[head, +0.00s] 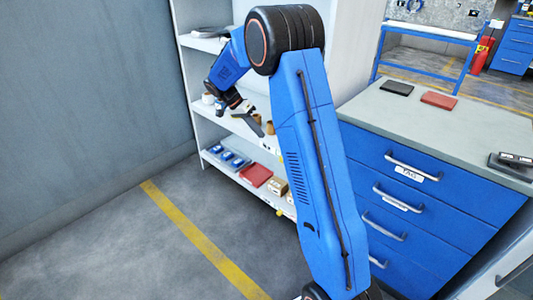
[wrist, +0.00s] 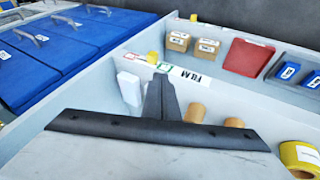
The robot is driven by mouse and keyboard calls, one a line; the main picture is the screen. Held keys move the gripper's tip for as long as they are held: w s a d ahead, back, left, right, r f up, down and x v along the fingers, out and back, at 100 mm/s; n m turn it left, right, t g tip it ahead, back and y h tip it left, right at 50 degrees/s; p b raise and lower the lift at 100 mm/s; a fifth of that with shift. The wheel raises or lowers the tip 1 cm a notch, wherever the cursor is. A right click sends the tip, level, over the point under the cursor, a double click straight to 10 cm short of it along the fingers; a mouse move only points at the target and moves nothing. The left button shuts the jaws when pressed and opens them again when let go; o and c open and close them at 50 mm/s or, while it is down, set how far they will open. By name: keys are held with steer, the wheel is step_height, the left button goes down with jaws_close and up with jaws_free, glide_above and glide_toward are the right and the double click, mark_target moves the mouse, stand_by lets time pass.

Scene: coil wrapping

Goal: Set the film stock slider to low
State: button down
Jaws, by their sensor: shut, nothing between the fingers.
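A white strip lettered FILM (wrist: 192,76) runs along a shelf edge in the wrist view, upside down, with small green and red marks at its left part. A small yellow piece (wrist: 153,57), which looks like the slider knob, sits by those marks. Its exact setting cannot be read. My gripper (wrist: 160,84) is shut and empty, its fingers pointing at the strip and hiding part of the shelf behind it. In the head view my gripper (head: 256,124) hangs over the middle shelf; the slider is too small to make out there.
Tan rolls (wrist: 194,113), a white box (wrist: 129,88) and a yellow roll (wrist: 299,157) stand on the shelf close to my fingers. The lower shelf holds a red box (head: 256,175) and blue packs (head: 227,156). Blue drawers (head: 420,190) stand to the right.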

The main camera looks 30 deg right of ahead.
mark_target(281, 157)
steer(key=shift+m+h, duration=0.3)
steer(key=shift+m, duration=0.1)
steer(key=shift+w+a+f, duration=0.25)
steer(key=shift+w+f, duration=0.5)
steer(key=shift+w, duration=0.15)
steer(key=shift+w+a+f, duration=0.2)
steer(key=shift+w+f, duration=0.5)
steer(key=shift+w, duration=0.15)
steer(key=x, duration=0.9)
steer(key=shift+s+d+f, duration=0.2)
steer(key=shift+s+f, duration=0.05)
steer(key=shift+s, duration=0.05)
steer(key=shift+s+d+f, duration=0.1)
steer(key=shift+s+d, duration=0.15)
steer(key=shift+s, duration=0.4)
steer(key=shift+s+d, duration=0.25)
steer(key=shift+s, duration=0.35)
steer(key=shift+s+d, duration=0.25)
steer(key=shift+s, duration=0.4)
steer(key=shift+s, duration=0.1)
steer(key=shift+s+d, duration=0.25)
steer(key=shift+s, duration=0.4)
steer(key=shift+s+d, duration=0.25)
steer(key=shift+s, duration=0.4)
steer(key=shift+s+d, duration=0.25)
steer(key=shift+s, duration=0.4)
